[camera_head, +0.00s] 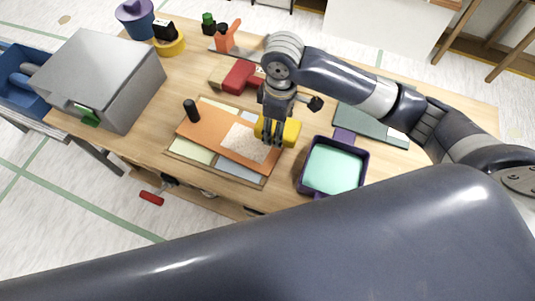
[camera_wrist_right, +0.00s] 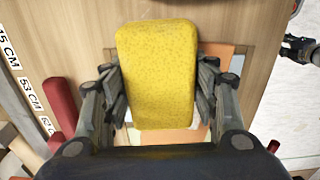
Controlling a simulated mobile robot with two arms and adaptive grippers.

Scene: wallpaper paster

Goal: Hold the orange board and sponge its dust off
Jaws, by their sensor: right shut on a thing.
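The orange board (camera_head: 205,136) lies flat on a pale sheet with coloured patches on the table. A pale speckled dust patch (camera_head: 243,146) covers its right part, and a black knob (camera_head: 191,110) stands at its far left. My right gripper (camera_head: 271,133) is shut on the yellow sponge (camera_head: 291,132), at the board's right end. In the right wrist view the sponge (camera_wrist_right: 158,75) sits between both fingers, with orange board (camera_wrist_right: 219,54) showing behind it. I cannot tell whether it touches the board. A dark jointed part (camera_wrist_right: 300,49) at that view's right edge may be my left gripper.
A purple tray with a mint inside (camera_head: 304,181) stands right of the board. A grey metal box (camera_head: 105,75) stands at left. A dark green plate (camera_head: 370,125) lies at right. The table's front edge is close to the board.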

